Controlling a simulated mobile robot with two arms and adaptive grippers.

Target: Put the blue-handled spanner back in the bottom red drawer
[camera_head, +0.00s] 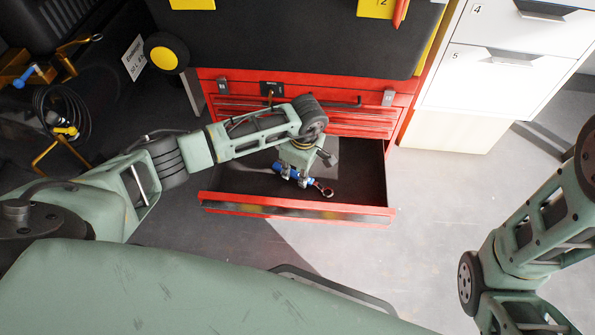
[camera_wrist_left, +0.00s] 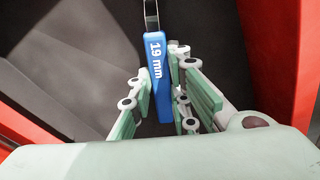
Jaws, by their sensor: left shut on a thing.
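The bottom red drawer (camera_head: 296,208) is pulled open below the workbench, with a dark inner floor. My left gripper (camera_head: 298,178) reaches down over the open drawer, inside its outline in the head view. It is shut on the blue-handled spanner (camera_head: 281,170), whose ring end (camera_head: 327,192) points to the lower right. In the left wrist view the blue handle (camera_wrist_left: 157,70), marked "19 mm", lies between the fingers (camera_wrist_left: 163,100), and dark drawer floor shows behind it. I cannot tell whether the spanner touches that floor. My right gripper is out of view; only my right arm shows.
Shut red drawers (camera_head: 340,118) are above the open one. The dark bench top (camera_head: 290,40) overhangs at the back. A white cabinet (camera_head: 500,75) stands to the right. A black cable coil (camera_head: 65,115) is at the left. The grey floor (camera_head: 435,200) right of the drawer is clear.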

